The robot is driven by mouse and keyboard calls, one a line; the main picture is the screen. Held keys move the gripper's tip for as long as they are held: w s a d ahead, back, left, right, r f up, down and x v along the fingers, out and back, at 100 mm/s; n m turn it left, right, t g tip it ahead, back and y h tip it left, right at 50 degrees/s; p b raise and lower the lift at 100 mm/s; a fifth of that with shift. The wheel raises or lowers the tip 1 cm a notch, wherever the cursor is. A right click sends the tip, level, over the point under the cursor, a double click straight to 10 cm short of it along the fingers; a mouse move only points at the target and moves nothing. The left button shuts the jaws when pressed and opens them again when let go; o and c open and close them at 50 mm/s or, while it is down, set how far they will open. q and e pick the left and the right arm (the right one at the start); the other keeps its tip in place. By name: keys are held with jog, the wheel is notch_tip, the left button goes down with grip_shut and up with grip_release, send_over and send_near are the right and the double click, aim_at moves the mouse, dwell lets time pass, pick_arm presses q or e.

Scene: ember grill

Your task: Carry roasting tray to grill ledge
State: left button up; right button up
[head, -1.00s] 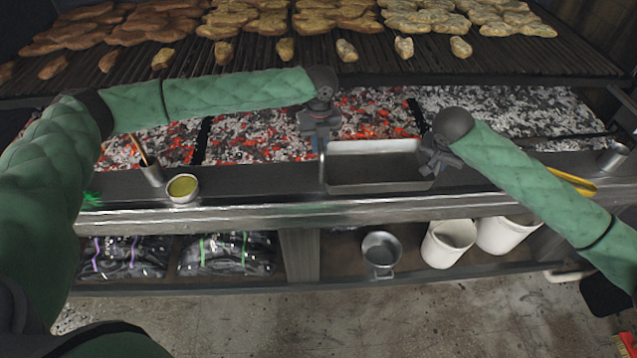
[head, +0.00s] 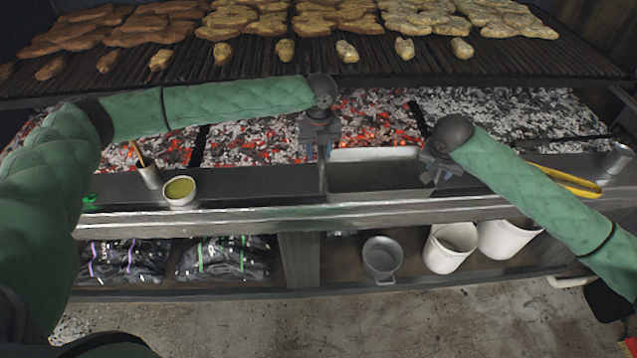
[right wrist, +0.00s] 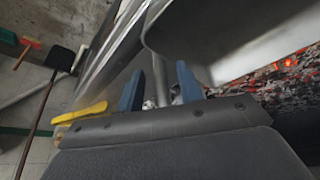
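The grey metal roasting tray (head: 374,178) is at the grill's front ledge (head: 250,184), between my two grippers. I cannot tell whether it rests on the ledge or hangs just above it. My left gripper (head: 323,152) points down at the tray's left end; its fingertips are too small to read. My right gripper (head: 428,176) is at the tray's right end. In the right wrist view, its two blue fingers (right wrist: 159,88) stand apart on either side of a thin grey handle bar, with gaps visible. The tray's wall (right wrist: 220,45) shows beyond them.
Glowing coals (head: 250,140) lie behind the ledge, below a grate of food. A sauce bowl (head: 179,190) and a cup with a brush (head: 150,176) stand left; yellow tongs (head: 565,180) lie right. A pot (head: 382,258) and white buckets (head: 450,246) are on the shelf below.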

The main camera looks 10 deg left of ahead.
pick_arm(q)
notch_tip(320, 180, up, 11)
jog(key=shift+r, duration=0.45)
pick_arm(e)
jog(key=shift+r, duration=0.1)
jog(key=v, duration=1.1)
jog(key=shift+s+r, duration=0.25)
jog(key=shift+r, duration=0.1)
pick_arm(q)
jog(key=shift+f, duration=0.1)
pick_arm(e)
jog(key=shift+a+f, duration=0.1)
